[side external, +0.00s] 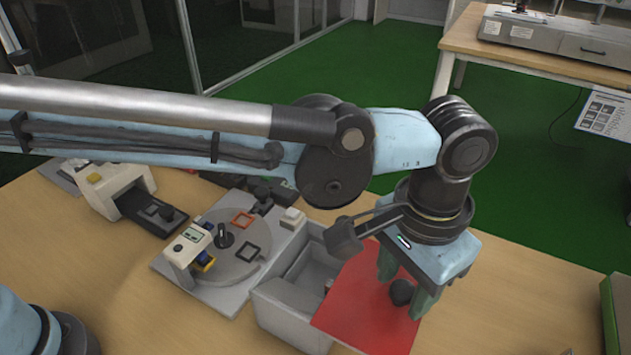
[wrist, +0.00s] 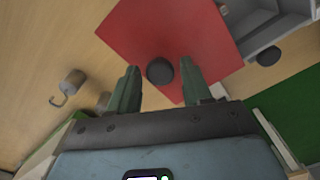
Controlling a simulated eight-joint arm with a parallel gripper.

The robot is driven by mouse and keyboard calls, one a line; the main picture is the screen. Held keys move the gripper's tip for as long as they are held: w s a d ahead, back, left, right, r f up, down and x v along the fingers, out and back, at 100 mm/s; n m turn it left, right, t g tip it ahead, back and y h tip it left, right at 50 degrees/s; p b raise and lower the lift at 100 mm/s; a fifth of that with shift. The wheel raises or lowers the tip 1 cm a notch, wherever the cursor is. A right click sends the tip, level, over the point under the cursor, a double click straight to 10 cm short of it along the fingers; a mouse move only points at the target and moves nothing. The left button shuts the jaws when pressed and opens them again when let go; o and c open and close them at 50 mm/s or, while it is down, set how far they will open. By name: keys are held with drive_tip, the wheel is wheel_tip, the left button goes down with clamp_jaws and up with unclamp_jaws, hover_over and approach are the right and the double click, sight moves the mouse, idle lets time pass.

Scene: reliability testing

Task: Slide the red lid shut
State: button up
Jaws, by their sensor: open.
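The red lid (side external: 362,300) is a flat sheet with a dark round knob (side external: 402,292). It lies over the right part of a grey box (side external: 284,303), and the box's left part is uncovered. My gripper (side external: 402,288) points down at the lid with its green fingers apart on either side of the knob. In the wrist view the red lid (wrist: 178,40) fills the upper middle, and the knob (wrist: 160,71) sits between the two open fingers (wrist: 160,85). I cannot tell whether either finger touches the knob. Part of the grey box (wrist: 275,25) shows at upper right.
A grey test station with a round plate (side external: 228,255) stands left of the box. A white device with a dark tray (side external: 146,208) is farther left. In the wrist view, a metal padlock-like weight (wrist: 71,84) lies on the wooden table. Bare table (side external: 520,310) lies right of the lid.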

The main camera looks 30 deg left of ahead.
drive_tip(key=c, duration=0.6)
drive_tip(key=shift+o, duration=0.2)
drive_tip(key=a, duration=0.9)
drive_tip(key=shift+a, duration=0.6)
drive_tip(key=o, duration=0.6)
drive_tip(key=shift+c, duration=0.2)
drive_tip(key=shift+d, duration=0.1)
drive_tip(key=shift+r, duration=2.55)
